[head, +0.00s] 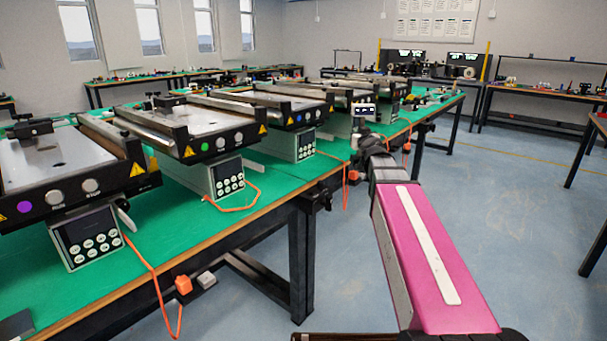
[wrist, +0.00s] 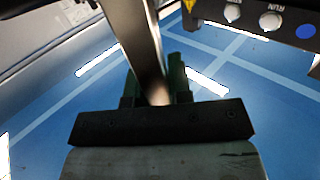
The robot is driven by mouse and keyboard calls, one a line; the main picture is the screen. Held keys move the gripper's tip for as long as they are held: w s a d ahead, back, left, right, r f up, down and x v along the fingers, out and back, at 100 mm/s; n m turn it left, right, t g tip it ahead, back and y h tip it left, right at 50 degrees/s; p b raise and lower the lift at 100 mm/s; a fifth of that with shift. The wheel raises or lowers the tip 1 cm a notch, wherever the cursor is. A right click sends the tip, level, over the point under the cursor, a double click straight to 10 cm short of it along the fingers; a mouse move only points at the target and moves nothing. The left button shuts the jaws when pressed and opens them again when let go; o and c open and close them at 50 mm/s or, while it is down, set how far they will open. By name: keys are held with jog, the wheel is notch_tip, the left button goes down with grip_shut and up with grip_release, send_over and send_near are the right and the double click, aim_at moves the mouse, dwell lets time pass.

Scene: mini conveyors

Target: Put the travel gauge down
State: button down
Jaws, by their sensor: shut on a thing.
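In the wrist view my gripper (wrist: 154,80) has its two dark fingers closed on either side of a long, shiny grey bar. I take this bar to be the travel gauge (wrist: 136,30). It runs from between the fingers up past the top edge, and its far end is out of view. In the head view my pink arm reaches forward along the right side of the green bench. The gripper end is small there, near the bench's right edge, and the gauge cannot be made out clearly. I cannot tell whether the gauge touches anything.
Several mini conveyors (head: 205,135) stand in a row on the green bench top (head: 172,235). Orange cables hang over its front edge. A conveyor's button panel (wrist: 270,20) is at the upper right in the wrist view. Blue floor (head: 480,220) is open right of the bench.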

jog(key=shift+s+a+f+n+y, duration=0.2)
jog(key=shift+a+f+n+y, duration=0.15)
jog(key=shift+f+y, duration=0.2)
jog(key=shift+s+a+f+n+y, duration=0.2)
jog(key=shift+a+f+n+y, duration=0.15)
jog(key=shift+y, duration=0.2)
jog(key=s+a+n+g+y, duration=0.6)
jog(key=a+n+g+y, duration=0.15)
jog(key=y, duration=0.25)
jog(key=f+x, duration=0.1)
jog(key=x, duration=1.6)
jog(key=shift+w+a+f, duration=0.15)
jog(key=shift+w+f, duration=0.25)
jog(key=shift+f, duration=0.05)
jog(key=shift+f+t, duration=0.25)
jog(key=shift+f, duration=0.35)
jog(key=c, duration=1.1)
grip_release()
jog(key=shift+s+f, duration=0.1)
jog(key=shift+f, duration=0.05)
jog(key=shift+o, duration=0.2)
